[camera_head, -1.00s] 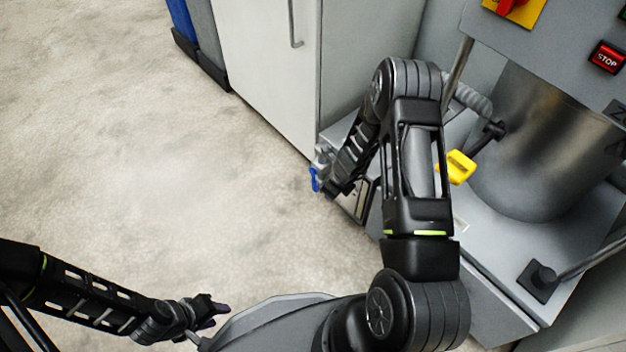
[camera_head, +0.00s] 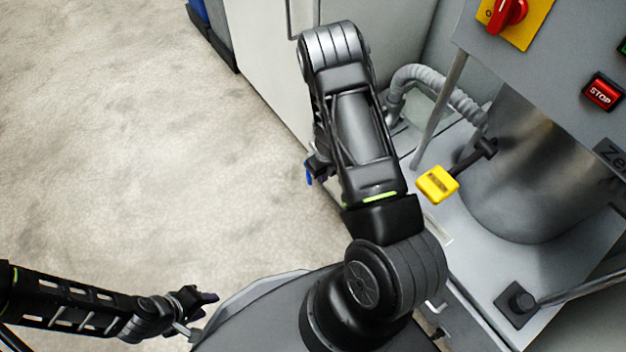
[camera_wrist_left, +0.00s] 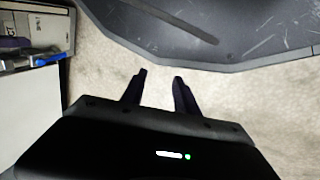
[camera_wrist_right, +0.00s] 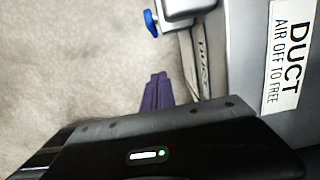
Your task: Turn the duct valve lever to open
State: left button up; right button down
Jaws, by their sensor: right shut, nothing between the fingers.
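A small blue lever (camera_wrist_right: 151,23) sits on a grey metal valve body (camera_wrist_right: 182,8) in the right wrist view, beside a plate labelled DUCT, AIR OFF TO FREE (camera_wrist_right: 284,55). In the head view the blue lever (camera_head: 309,174) shows just left of my right arm, which hides most of the valve. My right gripper (camera_wrist_right: 158,77) is shut and empty, its fingertips apart from the lever and below it in the right wrist view. My left gripper (camera_wrist_left: 160,76) has its fingers apart with nothing between them; it also shows at lower left in the head view (camera_head: 212,297).
The machine carries a yellow handle (camera_head: 437,184), a steel drum (camera_head: 530,180), a ribbed hose (camera_head: 432,76), a red STOP button (camera_head: 603,92) and a red rotary switch (camera_head: 507,14). A pale cabinet (camera_head: 262,60) stands behind. The floor at left is clear.

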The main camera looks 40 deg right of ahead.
aim_at(308, 174)
jog(key=shift+f, duration=0.15)
jog(key=w+f+b, duration=0.5)
jog(key=f, duration=0.5)
jog(key=shift+b, duration=0.4)
jog(key=shift+d+f, duration=0.1)
